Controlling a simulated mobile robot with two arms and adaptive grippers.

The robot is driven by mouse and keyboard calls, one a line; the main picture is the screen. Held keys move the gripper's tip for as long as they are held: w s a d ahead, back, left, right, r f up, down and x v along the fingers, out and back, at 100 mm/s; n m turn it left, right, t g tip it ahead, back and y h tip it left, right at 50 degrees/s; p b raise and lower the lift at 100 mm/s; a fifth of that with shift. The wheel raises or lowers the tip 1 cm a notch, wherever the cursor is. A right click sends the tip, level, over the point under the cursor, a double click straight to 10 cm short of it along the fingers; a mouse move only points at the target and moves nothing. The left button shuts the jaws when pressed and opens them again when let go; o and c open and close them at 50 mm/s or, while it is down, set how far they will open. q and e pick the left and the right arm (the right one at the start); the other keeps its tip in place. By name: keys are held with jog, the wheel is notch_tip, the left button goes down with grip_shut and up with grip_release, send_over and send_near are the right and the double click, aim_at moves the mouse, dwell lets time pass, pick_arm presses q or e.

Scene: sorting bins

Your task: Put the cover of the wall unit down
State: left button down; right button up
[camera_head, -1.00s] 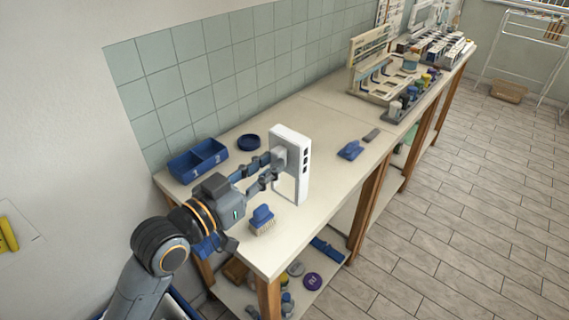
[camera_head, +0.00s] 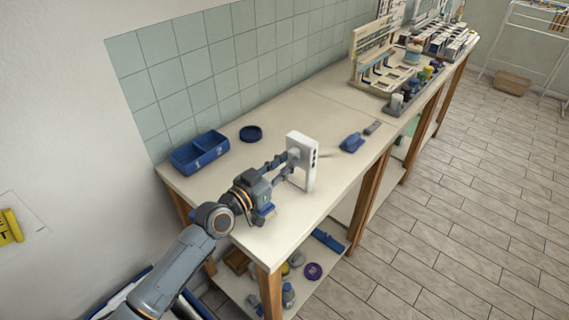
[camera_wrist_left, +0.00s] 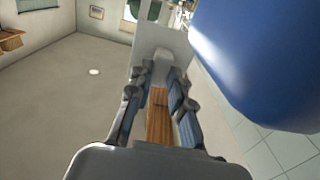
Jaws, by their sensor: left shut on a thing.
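The cover is a white upright panel (camera_head: 302,163) with dark slots along its right edge, over the near part of the bench. In the left wrist view it is the pale panel (camera_wrist_left: 176,40) beyond the fingers. My left gripper (camera_head: 287,164) reaches it from the left and is shut on the block on its face. In the left wrist view the fingertips (camera_wrist_left: 161,78) close around this pale block. The cover's lower edge is close to the bench top; I cannot tell whether it touches. The right gripper is not in view.
My arm partly hides another brush (camera_head: 264,216). A beige rack (camera_head: 375,70) stands further back. Bare bench lies behind the cover.

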pick_arm(q)
jog(key=shift+f, duration=0.1)
jog(key=shift+f, duration=0.1)
jog(key=c, duration=1.2)
grip_release()
jog(key=b+v, duration=0.2)
jog(key=v, duration=0.9)
jog(key=shift+s, duration=0.1)
jog(key=shift+s+a, duration=0.3)
jog(key=shift+s, duration=0.05)
